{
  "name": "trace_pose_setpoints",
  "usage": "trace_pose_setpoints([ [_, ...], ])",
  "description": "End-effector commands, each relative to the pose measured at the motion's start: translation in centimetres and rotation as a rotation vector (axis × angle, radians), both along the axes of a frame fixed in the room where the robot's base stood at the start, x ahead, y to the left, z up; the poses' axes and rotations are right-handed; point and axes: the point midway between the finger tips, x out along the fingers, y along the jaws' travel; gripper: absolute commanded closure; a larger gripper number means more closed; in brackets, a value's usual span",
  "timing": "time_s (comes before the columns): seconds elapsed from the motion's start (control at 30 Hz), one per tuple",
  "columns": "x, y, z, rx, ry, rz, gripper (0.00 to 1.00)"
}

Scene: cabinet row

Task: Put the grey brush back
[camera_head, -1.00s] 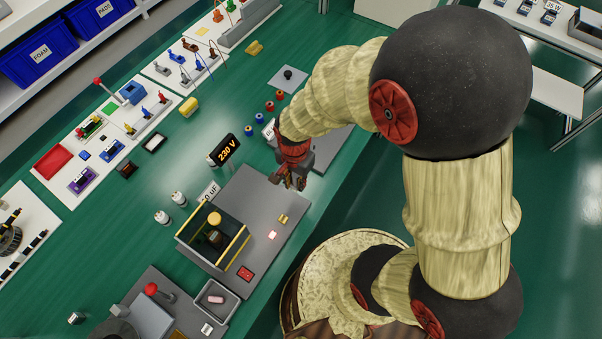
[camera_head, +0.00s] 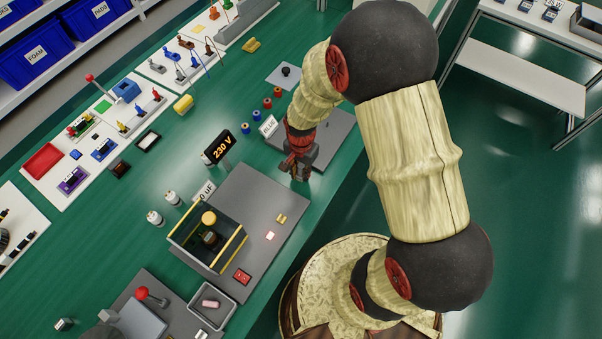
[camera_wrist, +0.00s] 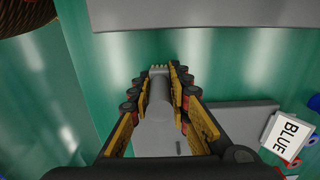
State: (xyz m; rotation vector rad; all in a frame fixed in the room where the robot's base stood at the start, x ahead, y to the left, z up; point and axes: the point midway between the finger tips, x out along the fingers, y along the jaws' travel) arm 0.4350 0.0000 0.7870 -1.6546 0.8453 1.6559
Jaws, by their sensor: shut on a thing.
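My gripper (camera_head: 297,170) is above the green bench, over the gap between two grey plates. In the wrist view its black and yellow fingers (camera_wrist: 158,100) are shut on a grey, rounded thing, which looks like the grey brush (camera_wrist: 158,103). It points away from the wrist, with a small pale fringe at its far end. In the head view the brush cannot be made out at the gripper. A place for the brush cannot be told for certain.
A grey plate (camera_head: 334,138) lies beyond the gripper, with a label (camera_head: 268,126) reading BLUE beside it and red and blue spools nearby. A nearer grey plate (camera_head: 268,205) carries an open-topped box (camera_head: 205,240). A 230 V display (camera_head: 218,148) stands left of the gripper.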

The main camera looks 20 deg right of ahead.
Motion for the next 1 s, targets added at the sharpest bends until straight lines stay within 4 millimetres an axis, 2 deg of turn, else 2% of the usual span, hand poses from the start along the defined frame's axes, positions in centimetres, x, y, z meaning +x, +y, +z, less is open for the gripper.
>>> trace_pose_setpoints([
  [0.3, 0.05, 0.01, -0.16, 0.000, -0.001, 0.000, 1.00],
  [0.33, 0.05, 0.01, -0.19, 0.000, -0.001, 0.000, 0.81],
  [0.63, 0.05, 0.01, -0.10, 0.000, -0.001, 0.000, 0.64],
  [1.0, 0.06, 0.02, 0.37, 0.000, -0.002, 0.000, 0.63],
])
